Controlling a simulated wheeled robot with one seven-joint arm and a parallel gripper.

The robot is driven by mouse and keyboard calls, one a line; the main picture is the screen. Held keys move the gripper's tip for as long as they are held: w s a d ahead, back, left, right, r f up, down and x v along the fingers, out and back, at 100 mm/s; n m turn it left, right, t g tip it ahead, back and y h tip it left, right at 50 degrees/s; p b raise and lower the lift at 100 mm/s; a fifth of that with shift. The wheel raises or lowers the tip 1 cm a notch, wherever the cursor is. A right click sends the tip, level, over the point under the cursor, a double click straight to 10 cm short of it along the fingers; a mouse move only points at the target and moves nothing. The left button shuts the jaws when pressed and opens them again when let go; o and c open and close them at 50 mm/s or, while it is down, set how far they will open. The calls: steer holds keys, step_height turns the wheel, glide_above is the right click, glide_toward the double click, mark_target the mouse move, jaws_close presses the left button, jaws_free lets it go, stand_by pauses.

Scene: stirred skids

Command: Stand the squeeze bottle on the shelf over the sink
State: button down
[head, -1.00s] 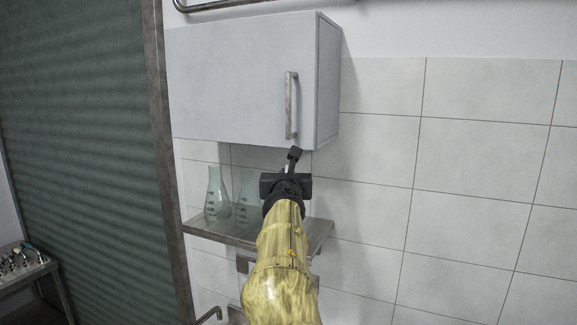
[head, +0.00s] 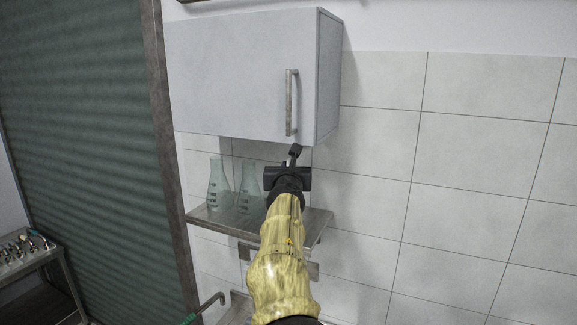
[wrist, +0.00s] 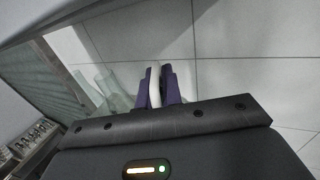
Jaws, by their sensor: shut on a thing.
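My gripper (head: 293,158) is in front of the right part of the metal wall shelf (head: 317,222), below a wall cabinet. In the wrist view its dark fingers are shut on a white object (wrist: 155,90), of which only a narrow strip shows between them; I take it to be the squeeze bottle. In the head view the bottle is hidden by my gripper and arm. I cannot tell whether its base touches the shelf.
Two clear conical flasks, a left one (head: 218,188) and a right one (head: 248,188), stand on the shelf left of my gripper. The cabinet (head: 240,75) hangs close above. A side table (head: 30,258) with metal parts stands far left.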

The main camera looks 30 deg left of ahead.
steer(key=shift+s+f, duration=0.15)
steer(key=shift+f, duration=0.1)
steer(key=shift+f, duration=0.15)
steer(key=c, duration=1.6)
jaws_free()
steer(key=shift+o, duration=0.2)
